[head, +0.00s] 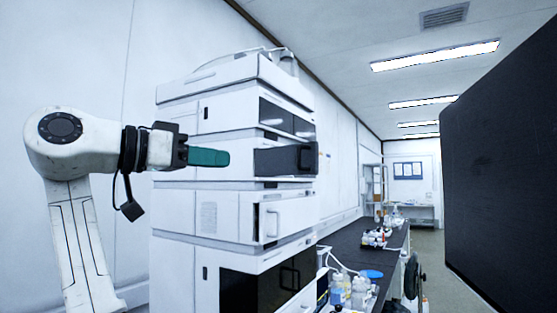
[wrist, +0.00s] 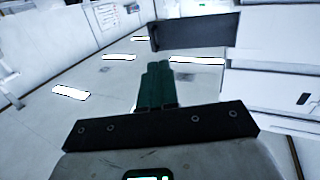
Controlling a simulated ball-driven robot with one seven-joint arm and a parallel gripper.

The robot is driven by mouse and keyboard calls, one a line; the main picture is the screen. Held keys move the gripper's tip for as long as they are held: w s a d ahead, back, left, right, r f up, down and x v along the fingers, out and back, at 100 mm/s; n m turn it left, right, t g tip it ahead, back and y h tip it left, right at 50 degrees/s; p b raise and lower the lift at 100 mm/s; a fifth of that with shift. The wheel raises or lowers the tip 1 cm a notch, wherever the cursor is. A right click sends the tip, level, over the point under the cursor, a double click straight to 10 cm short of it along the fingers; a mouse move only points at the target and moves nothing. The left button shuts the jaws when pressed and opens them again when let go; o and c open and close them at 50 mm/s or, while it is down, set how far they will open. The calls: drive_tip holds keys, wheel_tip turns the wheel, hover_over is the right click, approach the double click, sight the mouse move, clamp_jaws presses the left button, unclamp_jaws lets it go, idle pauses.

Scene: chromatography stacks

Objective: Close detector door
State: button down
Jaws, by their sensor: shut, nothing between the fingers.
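The white instrument stack (head: 180,215) stands in the middle of the head view. A dark door panel with a handle (head: 285,161) sits at its upper-middle level and appears to stand out from the front. In the wrist view this dark panel (wrist: 200,33) juts from the white stack at upper right, beyond my fingertips. I cannot tell for certain whether it is the detector door. Below it is a white door with a handle (head: 285,219). My gripper (head: 226,157) has green fingers, shut and empty, pointing right beside the dark panel. The fingers also show in the wrist view (wrist: 157,68); contact is unclear.
A dark-windowed module (head: 286,118) is above and a black-fronted module (head: 265,288) below. A dark bench (head: 390,241) with bottles runs back on the right. A large black panel (head: 505,160) fills the right side. Open floor (head: 425,245) shows between them.

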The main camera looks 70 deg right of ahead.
drive_tip(key=s+d+r+m+p, duration=0.1)
drive_tip(key=s+d+p, duration=0.1)
drive_tip(key=s+d, duration=0.7)
drive_tip(key=shift+s+d+r+g+y, duration=0.2)
drive_tip(key=shift+s+d+g+y, duration=0.15)
drive_tip(key=shift+d, duration=0.3)
drive_tip(key=shift+s+d, duration=0.1)
drive_tip(key=shift+s, duration=0.05)
